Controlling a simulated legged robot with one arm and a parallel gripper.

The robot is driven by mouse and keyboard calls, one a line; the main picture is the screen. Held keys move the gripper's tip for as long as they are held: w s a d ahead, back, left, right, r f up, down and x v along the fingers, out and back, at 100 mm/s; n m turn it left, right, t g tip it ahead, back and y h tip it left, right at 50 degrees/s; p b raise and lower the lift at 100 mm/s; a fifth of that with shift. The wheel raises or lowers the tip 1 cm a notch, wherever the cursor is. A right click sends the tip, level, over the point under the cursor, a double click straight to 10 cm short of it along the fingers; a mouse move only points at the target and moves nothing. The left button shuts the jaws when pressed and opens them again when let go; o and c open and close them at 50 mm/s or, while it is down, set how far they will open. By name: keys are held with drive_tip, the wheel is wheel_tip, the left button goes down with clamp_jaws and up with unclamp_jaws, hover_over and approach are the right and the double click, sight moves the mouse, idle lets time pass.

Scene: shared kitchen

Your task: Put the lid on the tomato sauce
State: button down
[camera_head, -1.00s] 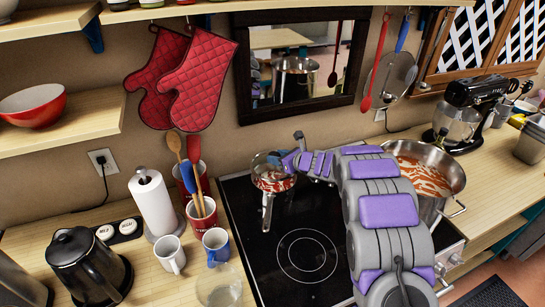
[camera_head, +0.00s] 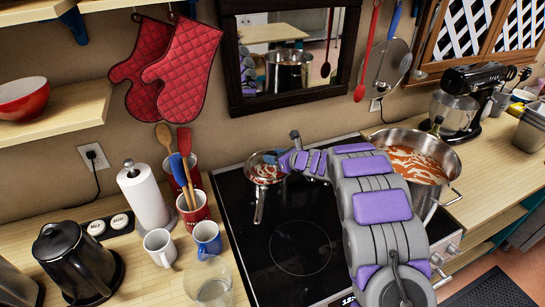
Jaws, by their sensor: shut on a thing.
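A small long-handled saucepan (camera_head: 260,202) stands on the back left of the black stovetop, with red tomato sauce (camera_head: 265,175) in it. My arm reaches in from the lower right and bends left. My gripper (camera_head: 279,159) is at the saucepan's back right rim, small and partly hidden by my own wrist. It is shut on what looks like a clear lid (camera_head: 260,158), at the back of the saucepan opening. The sauce still shows in front of it. I cannot tell whether the lid touches the rim.
A large steel pot (camera_head: 433,190) of red food stands right of my arm. A mug of utensils (camera_head: 194,212), a paper towel roll (camera_head: 146,203) and a blue mug (camera_head: 207,238) stand left of the stove. The front left stovetop (camera_head: 285,275) is clear.

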drive_tip(key=shift+a+f, duration=0.1)
drive_tip(key=shift+a, duration=1.15)
drive_tip(key=shift+d+f, duration=0.1)
drive_tip(key=shift+d, duration=1)
drive_tip(key=shift+s+a+f+b, duration=0.1)
drive_tip(key=shift+a+f+b, duration=0.1)
drive_tip(key=shift+a, duration=0.25)
drive_tip(key=shift+a+f+b, duration=0.1)
drive_tip(key=shift+a+b, duration=0.05)
drive_tip(key=shift+a, duration=0.3)
drive_tip(key=c, duration=1)
unclamp_jaws()
drive_tip(key=o, duration=0.5)
drive_tip(key=shift+d, duration=0.7)
drive_tip(key=shift+a, duration=0.2)
drive_tip(key=shift+p+v, duration=1)
drive_tip(key=shift+v, duration=7.75)
